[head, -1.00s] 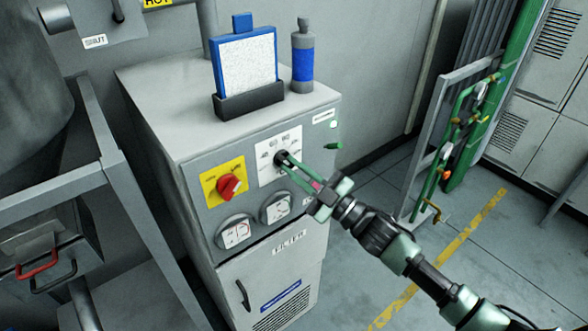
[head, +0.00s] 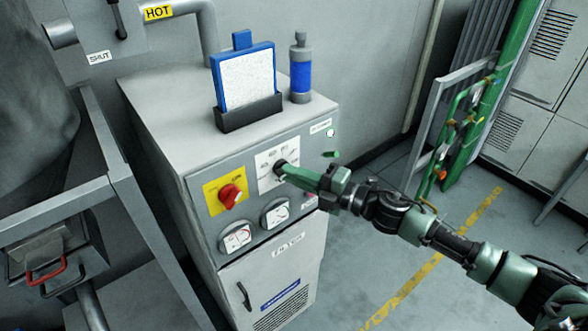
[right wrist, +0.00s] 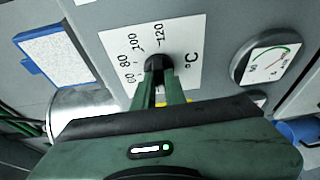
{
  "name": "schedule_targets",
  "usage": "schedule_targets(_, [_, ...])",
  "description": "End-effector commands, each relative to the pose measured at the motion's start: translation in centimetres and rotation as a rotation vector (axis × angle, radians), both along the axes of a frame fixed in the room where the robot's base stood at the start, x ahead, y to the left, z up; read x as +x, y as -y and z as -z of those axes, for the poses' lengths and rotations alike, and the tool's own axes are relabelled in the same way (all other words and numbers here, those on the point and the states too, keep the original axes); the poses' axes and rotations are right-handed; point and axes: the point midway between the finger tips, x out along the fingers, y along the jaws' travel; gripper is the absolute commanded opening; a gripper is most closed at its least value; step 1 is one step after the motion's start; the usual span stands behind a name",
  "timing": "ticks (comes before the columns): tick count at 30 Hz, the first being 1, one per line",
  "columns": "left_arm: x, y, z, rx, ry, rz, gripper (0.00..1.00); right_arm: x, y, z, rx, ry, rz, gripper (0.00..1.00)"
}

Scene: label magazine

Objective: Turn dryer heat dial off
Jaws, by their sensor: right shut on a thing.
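The dryer (head: 160,105) is a grey cabinet with a sloped control panel. Its heat dial (head: 281,164) is a small black knob on a white scale plate (head: 265,178). In the right wrist view, the dial (right wrist: 157,62) sits on the plate marked 60, 80, 100, 120 and °C (right wrist: 190,30). My right gripper (head: 284,168) has its green fingers shut on the dial; they also show in the right wrist view (right wrist: 159,80). The fingers partly cover the dial and plate, so the pointer and the off mark cannot be read. My left gripper is not in view.
A red switch on a yellow plate (head: 231,196) is left of the dial, with two round gauges (head: 236,237) below. A blue-framed filter (head: 246,80) and a blue-banded cylinder (head: 301,75) stand on top. A grey frame (head: 125,190) is at left. Floor at right is clear.

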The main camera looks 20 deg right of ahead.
Motion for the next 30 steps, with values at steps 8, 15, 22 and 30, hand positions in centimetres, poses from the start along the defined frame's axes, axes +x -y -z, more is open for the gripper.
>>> schedule_targets(8, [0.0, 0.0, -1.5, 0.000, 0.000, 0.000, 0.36, 0.0, 0.0, -0.2, -0.124, 0.043, 0.000, 0.00])
schedule_targets(15, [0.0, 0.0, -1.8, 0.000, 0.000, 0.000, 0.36, 0.0, 0.0, -0.1, -0.163, 0.058, -0.001, 0.00])
schedule_targets(22, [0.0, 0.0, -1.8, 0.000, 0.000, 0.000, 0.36, 0.0, -0.1, 0.0, -0.168, 0.060, -0.001, 0.00])
schedule_targets(30, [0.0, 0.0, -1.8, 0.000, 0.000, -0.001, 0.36, 0.0, 0.0, 0.0, -0.168, 0.060, -0.001, 0.34])
